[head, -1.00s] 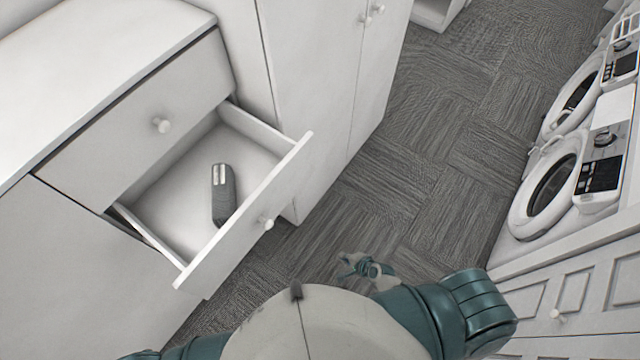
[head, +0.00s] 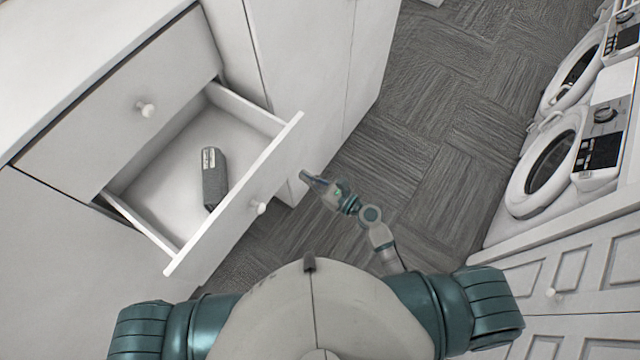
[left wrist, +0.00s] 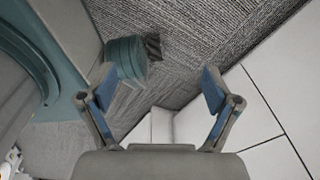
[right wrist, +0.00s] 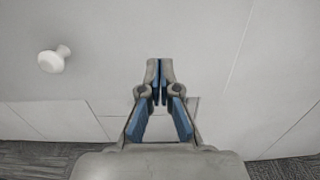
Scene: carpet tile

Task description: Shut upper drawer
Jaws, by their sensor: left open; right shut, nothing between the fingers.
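A white drawer (head: 222,210) is pulled out of the white cabinet, below a shut drawer front (head: 125,95) with a round knob (head: 146,108). The open drawer has its own knob (head: 259,208) and holds a dark grey object (head: 214,180). My right gripper (head: 305,177) is shut and empty, right of the open drawer's front and apart from it in the head view. In the right wrist view, my right gripper (right wrist: 159,68) points at a white front with a knob (right wrist: 54,59) to its left. My left gripper (left wrist: 158,82) is open and empty, out of the head view.
A tall white cabinet (head: 310,75) stands just beyond the drawer. White front-loading machines (head: 550,160) and a panelled cabinet (head: 570,290) line the right side. Grey carpet floor (head: 430,150) is clear between the two sides.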

